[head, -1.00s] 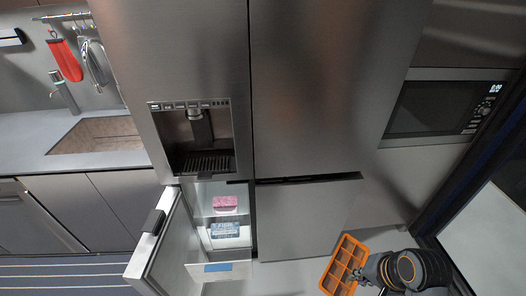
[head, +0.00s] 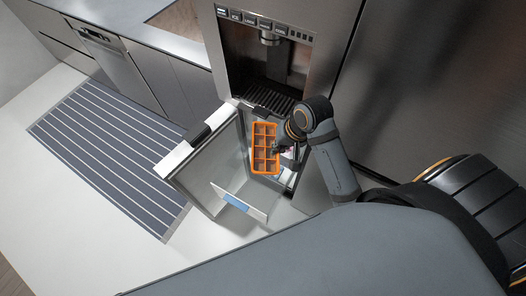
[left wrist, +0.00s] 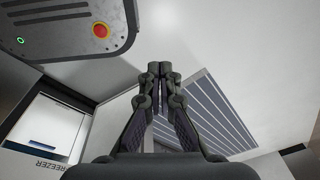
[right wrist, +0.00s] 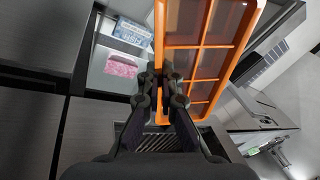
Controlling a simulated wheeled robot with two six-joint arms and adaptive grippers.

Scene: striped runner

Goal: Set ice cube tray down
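The orange ice cube tray (head: 264,148) is held at the open freezer compartment, tilted, in front of its interior. In the right wrist view the tray (right wrist: 200,44) fills the upper middle, its near rim between my fingertips. My right gripper (head: 280,148) is shut on the tray's long side; its fingertips show in the right wrist view (right wrist: 166,78). Whether the tray touches a shelf cannot be told. My left gripper (left wrist: 158,70) has its fingertips together with nothing between them, away from the tray, and is not seen in the head view.
The freezer door (head: 205,155) stands open to the left, with a clear bin front (head: 240,203) low beside it. In the right wrist view a pink package (right wrist: 121,66) and a blue-white package (right wrist: 132,33) are inside. A striped runner (head: 105,150) lies left.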

